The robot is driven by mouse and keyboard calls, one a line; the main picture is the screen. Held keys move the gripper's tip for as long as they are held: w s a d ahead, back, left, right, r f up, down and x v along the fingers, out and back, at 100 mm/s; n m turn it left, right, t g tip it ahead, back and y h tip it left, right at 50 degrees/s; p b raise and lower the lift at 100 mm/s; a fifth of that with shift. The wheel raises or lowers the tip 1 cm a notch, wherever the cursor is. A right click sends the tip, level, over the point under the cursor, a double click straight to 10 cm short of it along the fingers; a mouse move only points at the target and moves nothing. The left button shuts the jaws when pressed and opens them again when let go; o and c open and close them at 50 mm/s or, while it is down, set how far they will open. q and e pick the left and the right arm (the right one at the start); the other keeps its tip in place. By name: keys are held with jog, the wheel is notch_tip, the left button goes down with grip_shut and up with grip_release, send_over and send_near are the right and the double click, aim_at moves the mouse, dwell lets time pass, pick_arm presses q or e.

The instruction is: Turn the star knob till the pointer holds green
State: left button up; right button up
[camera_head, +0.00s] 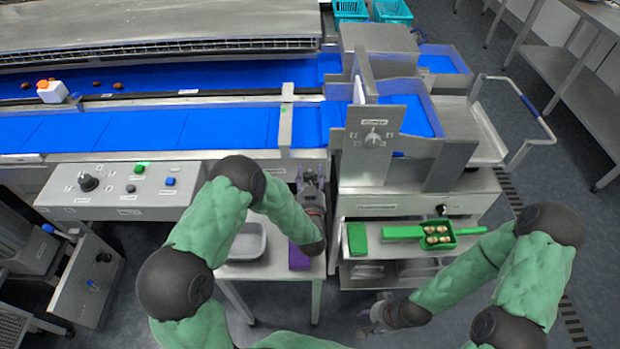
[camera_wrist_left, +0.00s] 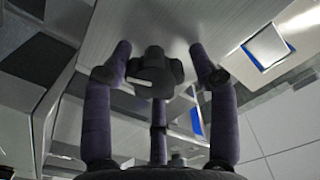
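A black lobed knob (camera_wrist_left: 155,72), which looks like the star knob, sits on a grey metal face in the left wrist view. A pale strip shows at its left side. My left gripper (camera_wrist_left: 158,78) has its dark fingers spread around the knob, with visible gaps on the left and right. In the head view, my left gripper (camera_head: 310,182) is at the left side of the metal stand, and the knob cannot be made out there. A plate (camera_head: 373,138) on the stand carries a small fitting. No green pointer zone is readable. My right gripper (camera_head: 376,315) is low, empty, fingers apart.
A control panel (camera_head: 130,192) with a black knob and green and blue buttons stands left. A blue conveyor (camera_head: 150,130) runs behind it. A grey tray (camera_head: 263,243) is beneath my left arm.

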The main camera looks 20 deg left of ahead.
dwell(0.3)
pick_arm(q)
jog(key=shift+s+d+f, duration=0.15)
jog(key=shift+s, duration=0.35)
jog(key=v, duration=1.1)
